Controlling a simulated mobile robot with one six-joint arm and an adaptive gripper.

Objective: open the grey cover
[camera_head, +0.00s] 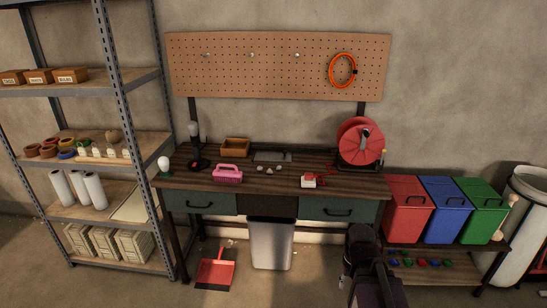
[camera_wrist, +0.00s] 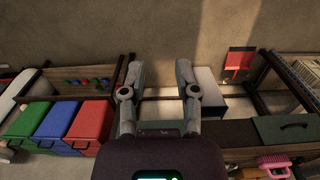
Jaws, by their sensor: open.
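A flat dark grey panel (camera_head: 272,156), which looks like the grey cover, lies flush on the back middle of the workbench top. I cannot make out a handle on it. In the wrist view I cannot pick it out. My gripper (camera_wrist: 160,72) is open and empty in the wrist view, with its two fingers spread apart. In the head view my arm shows at the bottom right, in front of the bench and well away from the panel. A tall light grey bin (camera_head: 270,246) stands under the bench; part of it shows in the wrist view (camera_wrist: 208,100).
On the workbench (camera_head: 280,184) are a pink brush (camera_head: 228,173), several pale small pieces, a wooden box (camera_head: 235,147), a red-and-white device (camera_head: 313,180) and a red reel (camera_head: 361,143). Red, blue and green bins stand right; shelving stands left. A red dustpan (camera_head: 215,271) lies on the floor.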

